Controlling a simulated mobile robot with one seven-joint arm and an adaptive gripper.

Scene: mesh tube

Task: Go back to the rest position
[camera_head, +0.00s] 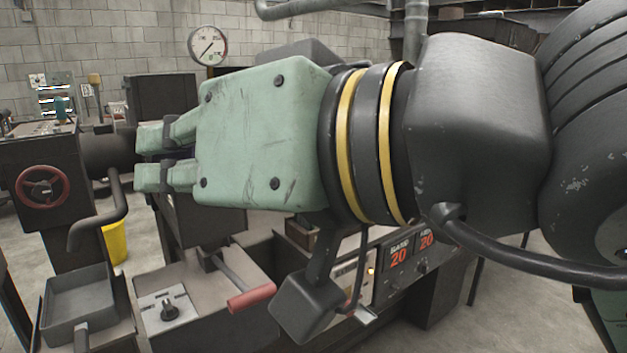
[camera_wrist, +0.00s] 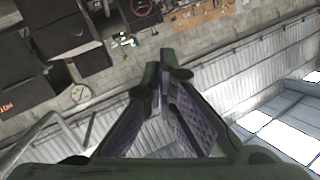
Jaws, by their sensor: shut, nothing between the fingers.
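My gripper (camera_head: 160,158) is raised in front of the head camera, its green body pointing left and its two short fingers close together with nothing between them. In the wrist view, my gripper (camera_wrist: 164,72) has its fingers meeting at the tips, and the wrist camera looks out over the room, which appears steeply tilted. My arm fills the right side of the head view and hides part of what lies behind it.
Below my gripper stands a machine with a red-handled lever (camera_head: 250,299) and a panel with "20" displays (camera_head: 398,256). At left are a red handwheel (camera_head: 42,187), a grey tray (camera_head: 78,296) and a yellow bin (camera_head: 115,242). A round gauge (camera_head: 207,46) hangs on the block wall.

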